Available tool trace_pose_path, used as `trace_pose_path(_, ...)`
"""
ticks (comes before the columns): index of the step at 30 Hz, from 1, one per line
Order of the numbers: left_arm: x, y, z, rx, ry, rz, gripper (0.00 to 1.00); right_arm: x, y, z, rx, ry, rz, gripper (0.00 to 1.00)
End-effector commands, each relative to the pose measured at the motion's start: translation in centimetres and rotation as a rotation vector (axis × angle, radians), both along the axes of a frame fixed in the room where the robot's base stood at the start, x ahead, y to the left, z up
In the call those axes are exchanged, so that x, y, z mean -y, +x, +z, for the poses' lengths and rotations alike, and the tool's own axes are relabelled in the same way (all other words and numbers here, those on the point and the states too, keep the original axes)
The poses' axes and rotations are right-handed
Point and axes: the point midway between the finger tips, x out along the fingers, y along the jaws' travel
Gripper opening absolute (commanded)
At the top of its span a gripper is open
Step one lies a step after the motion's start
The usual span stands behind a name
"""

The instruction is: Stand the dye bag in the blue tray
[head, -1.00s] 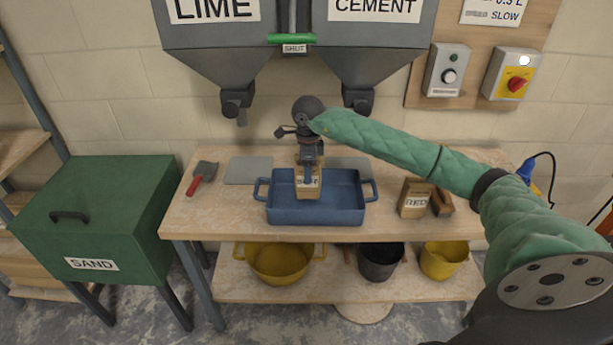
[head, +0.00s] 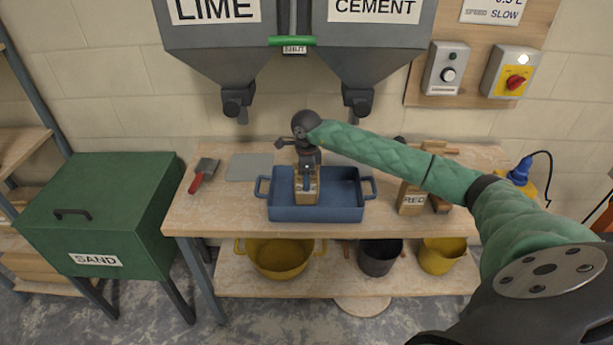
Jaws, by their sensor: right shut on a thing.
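The blue tray (head: 342,213) sits on the workbench, below the hoppers. A small tan paper bag (head: 313,196) is upright inside it, left of the tray's middle. My right gripper (head: 307,183) reaches in from the right and points down, shut on this bag from above. The bag's base looks at or very near the tray floor; I cannot tell if it touches. The gripper hides part of the bag and its label. A second tan bag (head: 413,201), labelled RED, stands on the bench right of the tray, partly behind my right arm. My left gripper is out of view.
A red-handled trowel (head: 202,176) and a grey plate (head: 250,168) lie left of the tray. A green SAND bin (head: 95,215) stands at the left. The LIME and CEMENT hoppers hang above. Yellow tubs and a black bucket (head: 380,258) sit on the lower shelf.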

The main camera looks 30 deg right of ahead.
Motion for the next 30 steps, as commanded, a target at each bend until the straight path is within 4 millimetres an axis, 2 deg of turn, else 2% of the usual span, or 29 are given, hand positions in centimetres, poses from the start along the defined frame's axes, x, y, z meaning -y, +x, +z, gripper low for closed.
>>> trace_pose_path(11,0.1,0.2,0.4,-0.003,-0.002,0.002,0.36,0.0,0.1,-0.1,0.002,0.000,0.000,0.01)
trace_pose_path(12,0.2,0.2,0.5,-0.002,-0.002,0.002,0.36,0.0,0.0,-0.2,0.000,0.000,0.000,0.54)
trace_pose_path(15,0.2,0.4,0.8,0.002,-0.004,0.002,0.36,0.0,0.0,-0.2,0.000,0.000,0.000,0.72)
trace_pose_path(27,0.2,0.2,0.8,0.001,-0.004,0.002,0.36,0.0,0.0,0.0,0.000,0.000,0.000,0.72)
trace_pose_path(29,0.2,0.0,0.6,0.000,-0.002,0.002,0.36,0.0,0.0,0.1,0.000,0.000,0.000,0.72)
trace_pose_path(30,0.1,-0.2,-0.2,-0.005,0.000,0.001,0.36,0.0,0.0,0.1,0.001,0.001,0.000,0.72)
